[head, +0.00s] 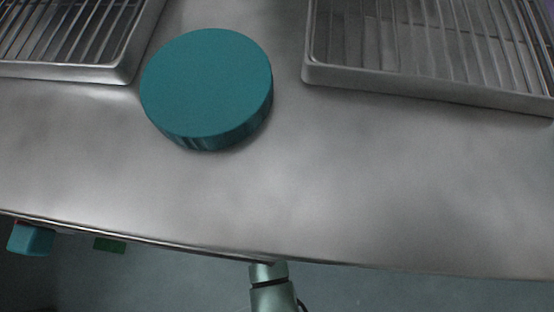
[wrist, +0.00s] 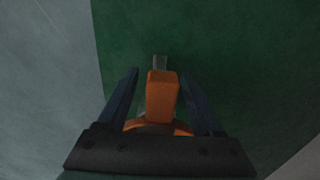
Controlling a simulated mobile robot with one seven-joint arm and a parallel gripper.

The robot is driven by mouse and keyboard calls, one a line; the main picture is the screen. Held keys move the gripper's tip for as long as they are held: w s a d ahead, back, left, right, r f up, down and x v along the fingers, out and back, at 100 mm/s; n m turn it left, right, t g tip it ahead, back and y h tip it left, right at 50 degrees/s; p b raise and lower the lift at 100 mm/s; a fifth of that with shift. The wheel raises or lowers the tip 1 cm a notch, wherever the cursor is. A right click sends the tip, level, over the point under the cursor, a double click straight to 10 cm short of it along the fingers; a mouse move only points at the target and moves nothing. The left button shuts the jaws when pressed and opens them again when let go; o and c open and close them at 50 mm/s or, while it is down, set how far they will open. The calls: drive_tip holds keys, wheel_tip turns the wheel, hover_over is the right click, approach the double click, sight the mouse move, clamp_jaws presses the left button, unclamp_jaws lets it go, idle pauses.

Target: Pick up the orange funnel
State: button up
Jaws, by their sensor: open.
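The orange funnel (wrist: 162,97) shows in the wrist view, in the middle between the fingers of my gripper (wrist: 159,74). A narrow upright orange part stands out, and a wider curved orange part lies below it, partly hidden by the gripper's dark body. A small grey piece (wrist: 160,62) shows just beyond its top end. My gripper is open, with one finger on each side of the funnel. Gaps show between the fingers and the narrow part. In the head view the funnel and the gripper's fingers do not show.
In the wrist view a dark green surface (wrist: 230,50) lies behind the funnel, with grey floor (wrist: 50,70) at left. The head view shows a metal counter (head: 380,190) with a teal round lid-like disc (head: 205,85) and two wire racks (head: 430,80) (head: 125,68). A teal knob-like block (head: 30,239) is at lower left.

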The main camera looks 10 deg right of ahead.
drive_tip(key=shift+f, duration=0.65)
drive_tip(key=shift+r, duration=0.1)
clamp_jaws()
